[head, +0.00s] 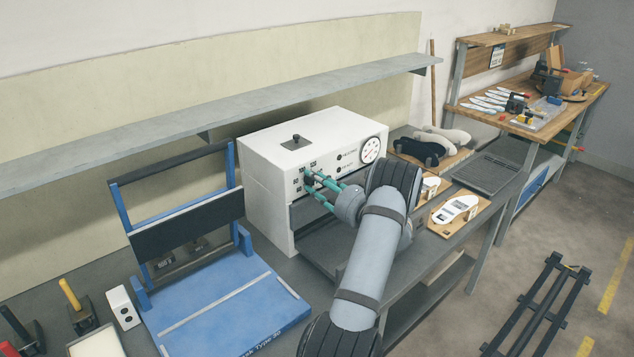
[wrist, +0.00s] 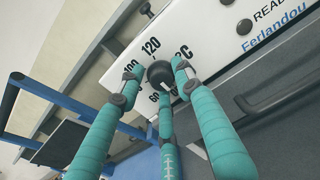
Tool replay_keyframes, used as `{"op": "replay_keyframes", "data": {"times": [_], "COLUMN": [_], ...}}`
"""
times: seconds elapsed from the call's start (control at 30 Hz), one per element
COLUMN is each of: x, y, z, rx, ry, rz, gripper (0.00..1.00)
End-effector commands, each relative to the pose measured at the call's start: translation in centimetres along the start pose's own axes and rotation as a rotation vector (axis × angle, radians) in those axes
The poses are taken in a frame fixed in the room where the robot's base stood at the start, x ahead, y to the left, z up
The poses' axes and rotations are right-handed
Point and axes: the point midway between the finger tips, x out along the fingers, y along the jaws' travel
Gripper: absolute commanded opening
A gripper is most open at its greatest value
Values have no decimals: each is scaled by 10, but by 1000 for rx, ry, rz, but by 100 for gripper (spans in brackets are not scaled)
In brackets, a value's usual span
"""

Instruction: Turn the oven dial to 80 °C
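The oven (head: 270,170) is a white box on the bench, with a round gauge (head: 370,150) at the right of its front panel. Its black dial knob (wrist: 159,73) shows in the wrist view, with printed numbers around it; 120, 60 and part of a °C mark are readable. A light mark shows on the knob's lower side, but its exact setting is unclear. My gripper (wrist: 158,80) has three teal fingers spread around the knob, with a visible gap on the left side. In the head view my gripper (head: 314,182) reaches the panel's left part, where its fingertips hide the dial.
A blue press frame (head: 215,300) stands left of the oven. A long grey shelf (head: 200,130) runs above. Right of the oven lie shoe forms (head: 445,142) and a wooden board with a white insole (head: 458,209). A dark rack (head: 540,305) stands on the floor.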

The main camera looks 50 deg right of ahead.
Motion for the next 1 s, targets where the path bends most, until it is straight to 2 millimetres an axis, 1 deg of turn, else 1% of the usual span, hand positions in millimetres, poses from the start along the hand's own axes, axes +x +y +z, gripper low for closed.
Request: {"op": "replay_keyframes", "data": {"times": [0.07,0.4,0.57,0.73,0.87,1.0], "x": [0,0,0,0,0,0], "y": [-1,-2,-2,-3,-3,-4], "z": [1,3,3,4,4,5], "rx": [0,-1,6,48,117,223], "ry": [-3,-6,-7,-8,-8,-10], "rz": [-2,-4,-4,-6,-6,-7], "gripper": [27,8,7,7,7,7]}}
